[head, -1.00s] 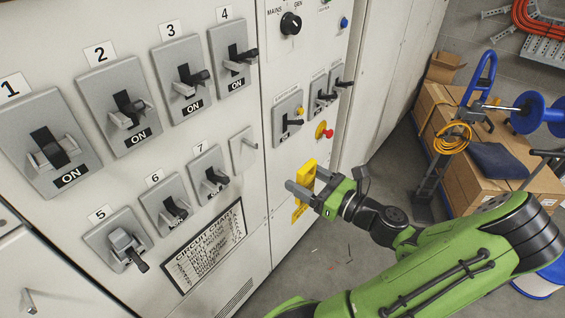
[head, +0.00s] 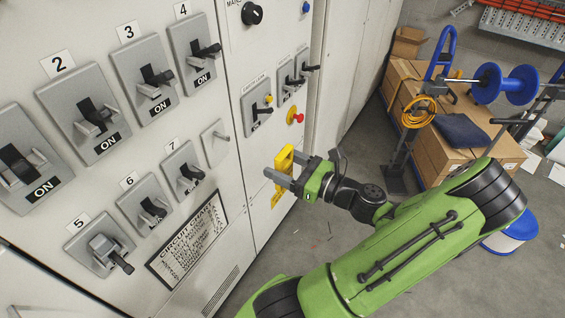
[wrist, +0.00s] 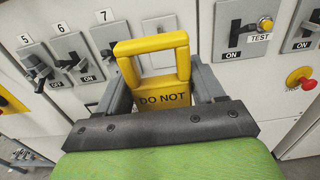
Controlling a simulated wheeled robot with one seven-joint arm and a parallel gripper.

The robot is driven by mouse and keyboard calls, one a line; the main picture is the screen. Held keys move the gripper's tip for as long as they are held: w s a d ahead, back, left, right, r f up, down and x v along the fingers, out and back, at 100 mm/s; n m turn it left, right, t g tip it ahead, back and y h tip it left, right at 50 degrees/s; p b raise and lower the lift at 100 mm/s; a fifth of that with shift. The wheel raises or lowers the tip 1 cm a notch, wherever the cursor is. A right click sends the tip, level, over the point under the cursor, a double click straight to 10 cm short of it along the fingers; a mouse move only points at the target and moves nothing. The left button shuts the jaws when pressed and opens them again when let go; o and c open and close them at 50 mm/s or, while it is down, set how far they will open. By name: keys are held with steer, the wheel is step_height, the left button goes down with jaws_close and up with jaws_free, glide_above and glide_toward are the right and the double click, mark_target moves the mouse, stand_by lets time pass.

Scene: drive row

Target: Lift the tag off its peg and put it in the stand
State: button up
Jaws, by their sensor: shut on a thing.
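The yellow tag (head: 284,157) is between the fingers of my gripper (head: 280,168), which is shut on it in front of the cabinet. In the wrist view, the tag (wrist: 163,98) shows an open loop handle at its top and the words "DO NOT"; its lower part is hidden behind my gripper. A peg (head: 222,136) sticks out of a grey plate right of switch 7, with nothing hanging on it. I cannot tell for sure which thing is the stand; a dark post (head: 395,180) stands on the floor to the right.
Floor between cabinet and boxes is mostly open.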

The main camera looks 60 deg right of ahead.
mark_target(287, 167)
steer(key=s+p, duration=0.3)
steer(key=s, duration=0.4)
steer(key=shift+p, duration=0.4)
